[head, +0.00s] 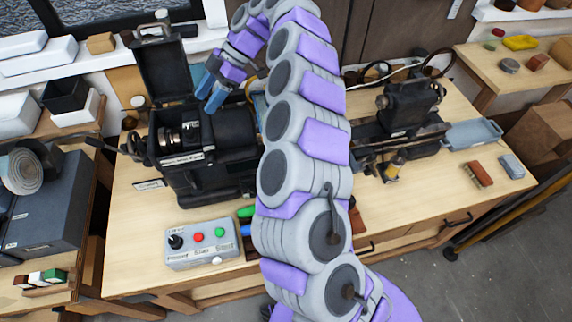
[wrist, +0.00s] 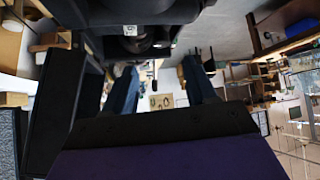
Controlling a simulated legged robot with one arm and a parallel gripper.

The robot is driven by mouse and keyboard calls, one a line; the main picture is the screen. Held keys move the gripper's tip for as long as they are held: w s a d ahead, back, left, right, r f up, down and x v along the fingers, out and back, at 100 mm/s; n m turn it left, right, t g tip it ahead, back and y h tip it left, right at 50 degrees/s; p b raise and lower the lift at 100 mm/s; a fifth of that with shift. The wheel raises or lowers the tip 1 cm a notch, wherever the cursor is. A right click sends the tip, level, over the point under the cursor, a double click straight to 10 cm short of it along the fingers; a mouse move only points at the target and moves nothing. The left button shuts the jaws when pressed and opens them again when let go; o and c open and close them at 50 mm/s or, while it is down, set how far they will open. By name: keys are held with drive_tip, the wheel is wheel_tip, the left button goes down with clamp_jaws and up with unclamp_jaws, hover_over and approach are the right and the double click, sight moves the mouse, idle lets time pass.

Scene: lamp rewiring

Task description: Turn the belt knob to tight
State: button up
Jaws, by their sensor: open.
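A black machine (head: 205,160) with its lid (head: 165,70) raised stands on the left of the wooden workbench. Metal round parts (head: 178,137) show in its open housing. I cannot make out for certain which part is the belt knob. My gripper (head: 208,100) has blue fingers and is open above the machine, just right of the raised lid. It looks apart from the machine and empty. In the wrist view the two fingers (wrist: 160,85) are spread, with dark round machine parts (wrist: 135,45) at the top. My arm hides the middle of the bench.
A grey control box (head: 202,243) with a black knob and red and green buttons sits at the bench front. A second dark machine (head: 410,110) stands right of my arm, near a blue-grey tray (head: 473,134). The raised lid is close to my gripper.

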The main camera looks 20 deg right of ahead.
drive_tip(key=shift+p+v, duration=1.7)
drive_tip(key=shift+v, duration=2.45)
drive_tip(key=s+a+m+h+b, duration=0.2)
drive_tip(key=s+m+h+b, duration=0.3)
drive_tip(key=s, duration=0.7)
drive_tip(key=s+d+f+m+h+b, duration=0.1)
drive_tip(key=s+d+f+m, duration=0.1)
drive_tip(key=s, duration=0.3)
drive_tip(key=s+d+f+m+h+b, duration=0.1)
drive_tip(key=s+d+f+m, duration=0.1)
drive_tip(key=s+d+m, duration=0.2)
drive_tip(key=s+d+f+m+t+h+b, duration=0.1)
drive_tip(key=s+d+f+m, duration=0.1)
drive_tip(key=s, duration=0.3)
drive_tip(key=shift+s+d+f+m, duration=0.35)
drive_tip(key=shift+d+f+m, duration=0.05)
drive_tip(key=shift+d+f, duration=0.1)
drive_tip(key=s+d+f+m+b, duration=0.1)
drive_tip(key=s+f+m+b, duration=0.1)
drive_tip(key=s+f, duration=0.3)
drive_tip(key=s+d+f+m+b, duration=0.2)
drive_tip(key=s+f+m, duration=0.3)
drive_tip(key=s, duration=0.6)
drive_tip(key=shift+s+d+f+h, duration=0.15)
drive_tip(key=shift+s+d+h, duration=0.15)
drive_tip(key=shift+s, duration=0.1)
drive_tip(key=shift+c, duration=0.3)
